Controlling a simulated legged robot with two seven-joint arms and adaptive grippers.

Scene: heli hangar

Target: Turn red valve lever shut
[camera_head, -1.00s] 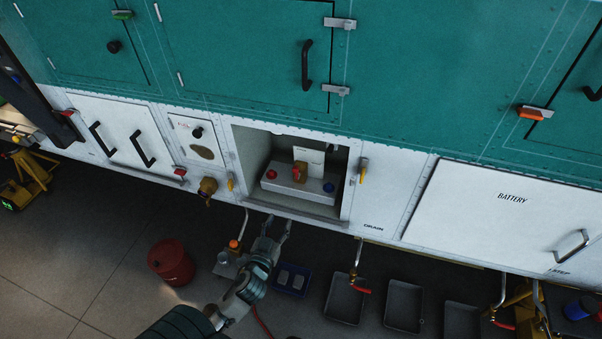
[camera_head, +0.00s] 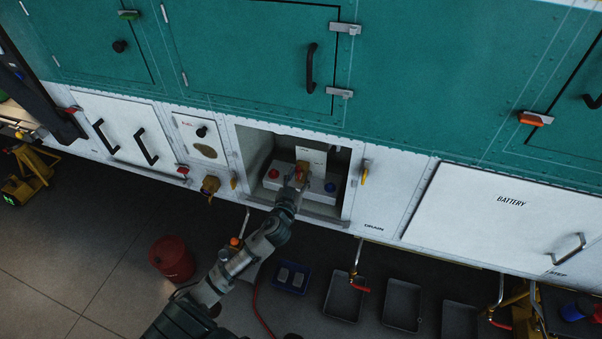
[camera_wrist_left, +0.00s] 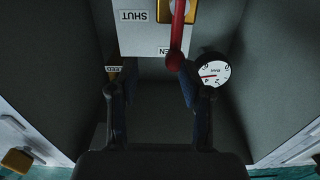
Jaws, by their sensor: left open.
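The red valve lever (camera_wrist_left: 178,32) shows at the top of the left wrist view. It hangs down past a white plate (camera_wrist_left: 145,35) marked SHUT, and its lower end is beside a partly covered second label ending in EN. In the head view the brass and red valve (camera_head: 301,168) is inside the open bay, partly hidden by my gripper. My left gripper (camera_head: 297,181) reaches into the bay at the valve. In the wrist view its jaws (camera_wrist_left: 148,72) are open. The lever's end is at the right fingertip; I cannot tell if they touch.
A round BAR gauge (camera_wrist_left: 213,70) is close to the right finger. The bay (camera_head: 253,150) has side walls and a bottom sill. A red knob (camera_head: 274,173) and a blue knob (camera_head: 330,187) flank the valve. A red bucket (camera_head: 172,259) and trays stand below.

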